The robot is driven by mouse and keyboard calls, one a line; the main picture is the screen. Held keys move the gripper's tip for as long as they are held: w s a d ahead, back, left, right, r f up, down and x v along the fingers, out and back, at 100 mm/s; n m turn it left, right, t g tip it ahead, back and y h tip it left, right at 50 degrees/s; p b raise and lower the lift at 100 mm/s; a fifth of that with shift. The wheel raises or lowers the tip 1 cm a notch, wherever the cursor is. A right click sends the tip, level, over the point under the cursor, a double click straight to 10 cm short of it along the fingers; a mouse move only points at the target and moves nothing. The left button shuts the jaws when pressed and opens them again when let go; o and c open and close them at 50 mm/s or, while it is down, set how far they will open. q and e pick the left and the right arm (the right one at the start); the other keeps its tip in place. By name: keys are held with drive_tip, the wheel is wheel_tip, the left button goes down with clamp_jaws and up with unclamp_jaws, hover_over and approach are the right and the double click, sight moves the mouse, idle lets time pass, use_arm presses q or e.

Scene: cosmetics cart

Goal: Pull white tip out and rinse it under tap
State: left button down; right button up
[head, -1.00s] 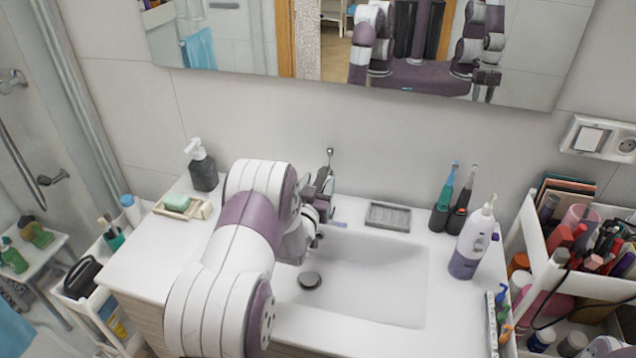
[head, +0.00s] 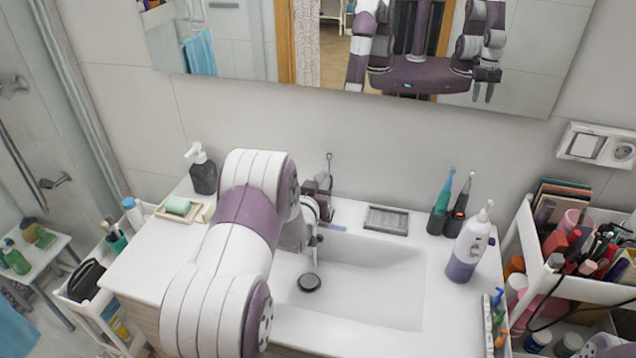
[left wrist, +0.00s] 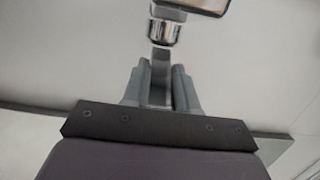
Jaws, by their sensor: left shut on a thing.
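My left arm reaches over the basin to the tap (head: 328,172), which my arm partly hides. My left gripper (left wrist: 160,78) points at the chrome tap outlet (left wrist: 165,31) in the left wrist view. The white and purple water flosser (head: 468,247) stands upright at the right of the basin. My right gripper shows only as a mirror reflection.
Two electric toothbrushes (head: 451,212) and a grey soap tray (head: 387,219) stand behind the basin (head: 385,275). A dark soap dispenser (head: 203,174) and green soap (head: 178,206) are at the left. A crowded cosmetics cart (head: 530,270) flanks the right side.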

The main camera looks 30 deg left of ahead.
use_arm(q)
drive_tip(key=c, duration=0.9)
unclamp_jaws()
drive_tip(key=shift+s+r, duration=0.1)
drive_tip(key=b+v, duration=0.2)
drive_tip(key=v, duration=1)
drive_tip(key=shift+s+d+b, duration=0.1)
drive_tip(key=shift+s+b, duration=0.25)
